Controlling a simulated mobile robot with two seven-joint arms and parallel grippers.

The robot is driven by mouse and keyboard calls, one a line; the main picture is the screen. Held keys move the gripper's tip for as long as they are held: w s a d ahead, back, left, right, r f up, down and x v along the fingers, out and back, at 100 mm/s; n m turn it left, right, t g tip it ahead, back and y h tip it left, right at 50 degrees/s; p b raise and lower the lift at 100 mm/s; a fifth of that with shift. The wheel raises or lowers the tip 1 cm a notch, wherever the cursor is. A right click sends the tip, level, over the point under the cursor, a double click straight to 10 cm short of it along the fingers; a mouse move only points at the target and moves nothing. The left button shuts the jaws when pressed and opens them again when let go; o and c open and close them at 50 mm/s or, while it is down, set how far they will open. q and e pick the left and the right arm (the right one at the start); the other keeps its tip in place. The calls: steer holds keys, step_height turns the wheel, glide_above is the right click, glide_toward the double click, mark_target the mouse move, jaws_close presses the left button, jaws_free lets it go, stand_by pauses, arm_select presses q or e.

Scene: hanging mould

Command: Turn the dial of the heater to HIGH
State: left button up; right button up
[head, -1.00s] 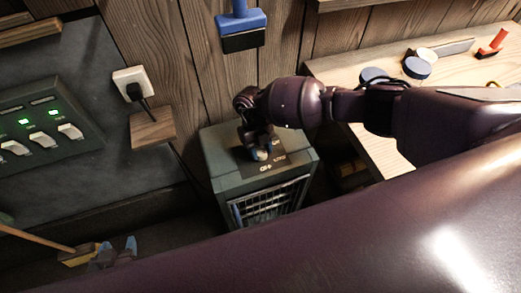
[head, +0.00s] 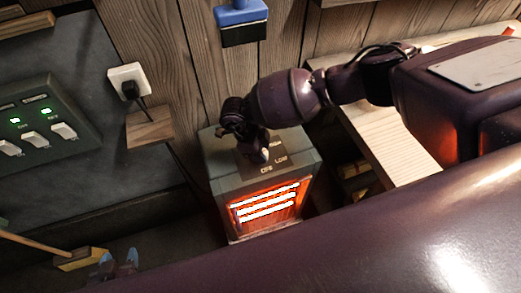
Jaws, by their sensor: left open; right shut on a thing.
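The heater (head: 222,187) is a grey-green box standing on the floor against the plank wall. Its front grille (head: 265,206) glows bright orange. A dark panel on its top carries the words OFF and LOW; no HIGH label can be read, as my gripper covers part of the panel. My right gripper (head: 261,155) points down at this panel and is shut on the dial, which is mostly hidden, so its exact setting cannot be read. My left gripper (head: 118,258) is open and empty, low at the left, away from the heater.
A wooden bench (head: 385,135) stands right of the heater. A switch panel (head: 40,130) with green lights and a socket with a black plug (head: 130,88) are on the left. A blue-handled tool (head: 241,18) hangs above. A broom (head: 80,259) lies at lower left.

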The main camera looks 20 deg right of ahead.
steer(key=shift+n+t, duration=0.5)
steer(key=shift+n, duration=0.7)
steer(key=o, duration=0.9)
steer(key=v, duration=0.7)
steer(key=shift+a+r, duration=0.2)
steer(key=shift+r, duration=0.05)
